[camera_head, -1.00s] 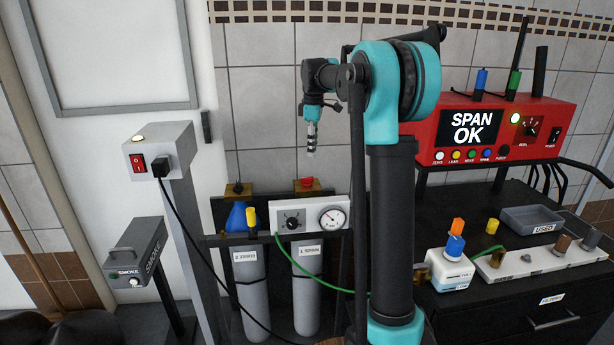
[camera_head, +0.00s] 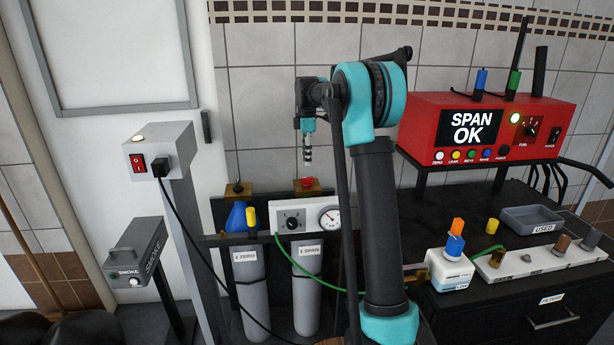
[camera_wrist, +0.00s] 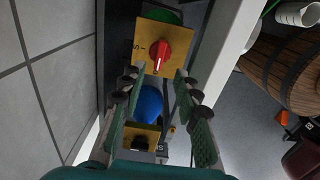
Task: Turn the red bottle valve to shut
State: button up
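The red bottle valve (camera_head: 307,182) sits on a brass block above the grey bottle labelled SPAN (camera_head: 307,290). In the wrist view the red knob (camera_wrist: 160,55) stands on a yellow plate (camera_wrist: 176,36) with dark letters, its pale pointer mark facing down the picture. My gripper (camera_head: 308,158) hangs pointing down just above the valve in the head view. In the wrist view its two fingers (camera_wrist: 160,72) are spread apart and empty, with the knob showing between and just beyond their tips. I see no contact with the knob.
A second bottle labelled ZERO (camera_head: 250,285) with a dark valve (camera_head: 238,188) stands to the left. A blue cone (camera_head: 236,216) and a white gauge box (camera_head: 290,217) sit in front. The wall is behind; a red analyser (camera_head: 480,130) stands at right.

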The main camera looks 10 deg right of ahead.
aim_at(307, 178)
notch_tip(307, 178, down, 8)
jog(key=shift+r, duration=0.2)
grip_shut()
dwell(0.4)
